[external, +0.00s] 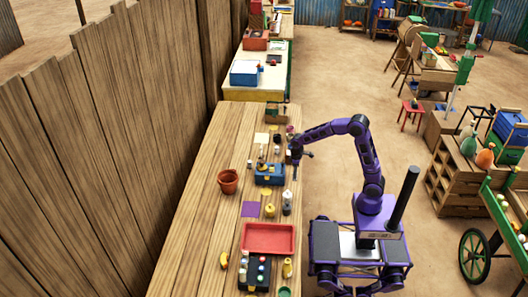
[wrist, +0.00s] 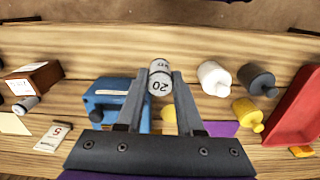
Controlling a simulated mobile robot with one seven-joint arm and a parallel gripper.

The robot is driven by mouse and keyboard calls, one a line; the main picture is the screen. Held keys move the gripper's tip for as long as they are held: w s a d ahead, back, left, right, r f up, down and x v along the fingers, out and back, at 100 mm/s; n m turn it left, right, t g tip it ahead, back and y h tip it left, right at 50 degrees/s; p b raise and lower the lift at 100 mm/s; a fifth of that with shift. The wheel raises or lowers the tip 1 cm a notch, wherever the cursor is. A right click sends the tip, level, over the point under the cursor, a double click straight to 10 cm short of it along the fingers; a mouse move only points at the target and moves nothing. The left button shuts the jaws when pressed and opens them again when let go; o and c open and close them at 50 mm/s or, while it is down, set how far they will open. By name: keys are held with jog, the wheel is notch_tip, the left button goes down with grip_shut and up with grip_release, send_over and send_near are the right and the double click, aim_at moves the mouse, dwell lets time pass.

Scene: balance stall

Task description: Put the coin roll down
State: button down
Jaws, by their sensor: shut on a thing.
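My gripper (wrist: 159,84) is shut on the coin roll (wrist: 159,78), a small white-grey cylinder marked "20", held between the two fingertips in the wrist view. The wooden table (wrist: 130,48) lies below it; I cannot tell whether the roll touches the wood. In the external view my gripper (external: 294,155) is over the right side of the long table (external: 190,240), close to the blue balance box (external: 270,178). The roll is too small to make out there.
In the wrist view the blue box (wrist: 103,95) stands left of the roll. White (wrist: 213,77), dark grey (wrist: 257,79) and yellow (wrist: 247,112) weights stand to its right, then a red tray (wrist: 297,112). A brown box (wrist: 31,78) is far left. Bare wood lies beyond the roll.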

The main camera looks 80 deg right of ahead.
notch_tip(320, 180, up, 3)
jog(key=shift+w+d+r, duration=0.15)
jog(key=shift+w+d, duration=0.1)
jog(key=shift+d, duration=0.1)
jog(key=w+d+r+m+p, duration=0.1)
jog(key=w+d+m+p, duration=0.15)
jog(key=d, duration=1.15)
jog(key=w+d+r+m+p, duration=0.1)
jog(key=w+d+m+p, duration=0.15)
jog(key=d, duration=1.05)
jog(key=s+d+f+p, duration=0.2)
jog(key=s+d+p, duration=0.1)
jog(key=d, duration=0.7)
jog(key=shift+m, duration=0.4)
jog(key=f, duration=0.4)
jog(key=f+b, duration=0.1)
jog(key=f, duration=0.4)
jog(key=shift+s+d+f, duration=0.1)
jog(key=shift+s+f, duration=0.1)
jog(key=shift+f, duration=0.1)
jog(key=shift+f, duration=0.1)
